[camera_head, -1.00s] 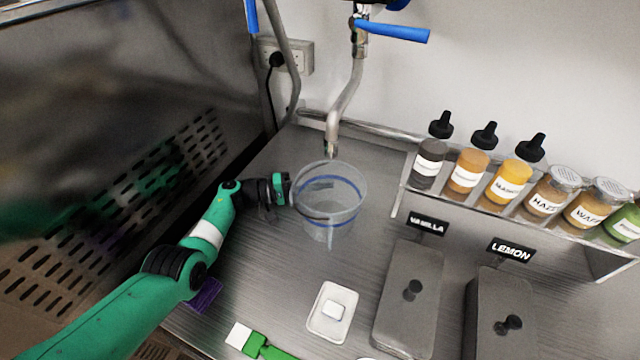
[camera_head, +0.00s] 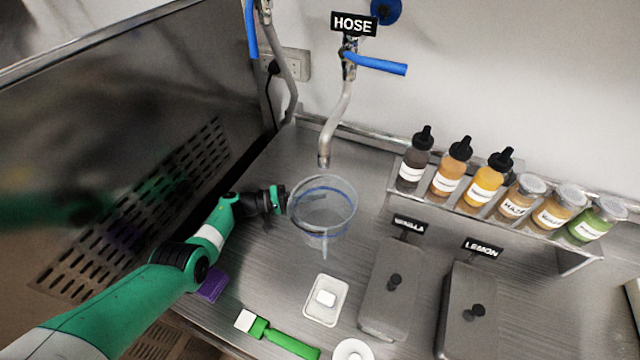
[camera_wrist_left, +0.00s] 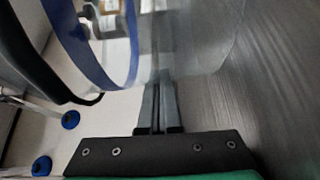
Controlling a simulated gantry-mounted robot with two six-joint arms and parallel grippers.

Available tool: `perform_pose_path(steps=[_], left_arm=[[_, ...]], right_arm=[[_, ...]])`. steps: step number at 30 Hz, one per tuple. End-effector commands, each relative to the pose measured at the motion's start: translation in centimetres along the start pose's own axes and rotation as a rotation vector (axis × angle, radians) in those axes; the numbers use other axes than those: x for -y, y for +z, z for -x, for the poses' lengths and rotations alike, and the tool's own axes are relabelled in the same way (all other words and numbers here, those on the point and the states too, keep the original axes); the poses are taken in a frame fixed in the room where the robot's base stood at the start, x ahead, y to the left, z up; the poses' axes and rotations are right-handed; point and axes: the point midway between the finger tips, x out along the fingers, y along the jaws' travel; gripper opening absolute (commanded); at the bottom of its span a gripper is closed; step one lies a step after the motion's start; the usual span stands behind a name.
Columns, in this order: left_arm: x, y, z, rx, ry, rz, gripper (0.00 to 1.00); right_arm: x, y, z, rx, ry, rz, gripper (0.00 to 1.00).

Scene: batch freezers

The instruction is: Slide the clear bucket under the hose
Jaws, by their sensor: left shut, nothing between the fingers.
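The clear bucket (camera_head: 322,222), with blue bands, stands upright on the steel counter, a little in front of the spout of the hose (camera_head: 334,125). A black HOSE sign (camera_head: 354,24) hangs above the spout. My left gripper (camera_head: 284,197) is at the bucket's left side, at wall height, shut with nothing between its fingers. In the left wrist view the shut fingers (camera_wrist_left: 158,105) point at the bucket's clear wall (camera_wrist_left: 190,40), which fills the upper part of that view. Whether they touch it is hard to tell. My right gripper is not in view.
A rack with several bottles (camera_head: 470,190) stands at the back right. Vanilla (camera_head: 390,300) and Lemon (camera_head: 466,318) lidded containers sit in front of it. A white dish (camera_head: 326,312) and a green-handled brush (camera_head: 285,340) lie at the front. A steel panel (camera_head: 120,120) borders the left.

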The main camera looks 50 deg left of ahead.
Motion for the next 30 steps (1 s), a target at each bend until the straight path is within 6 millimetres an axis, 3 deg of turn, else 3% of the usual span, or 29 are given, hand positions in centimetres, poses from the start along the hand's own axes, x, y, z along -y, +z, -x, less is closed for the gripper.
perform_pose_path(steps=[5,16,30], left_arm=[[-0.2,-0.1,0.9,-0.003,-0.001,0.001,0.00],[-0.1,-0.1,7.0,-0.002,0.000,0.000,0.00],[-0.1,0.0,7.5,0.000,0.000,0.000,0.00]], right_arm=[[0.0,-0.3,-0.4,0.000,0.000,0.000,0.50],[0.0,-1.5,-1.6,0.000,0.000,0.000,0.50],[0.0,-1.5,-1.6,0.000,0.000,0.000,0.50]])
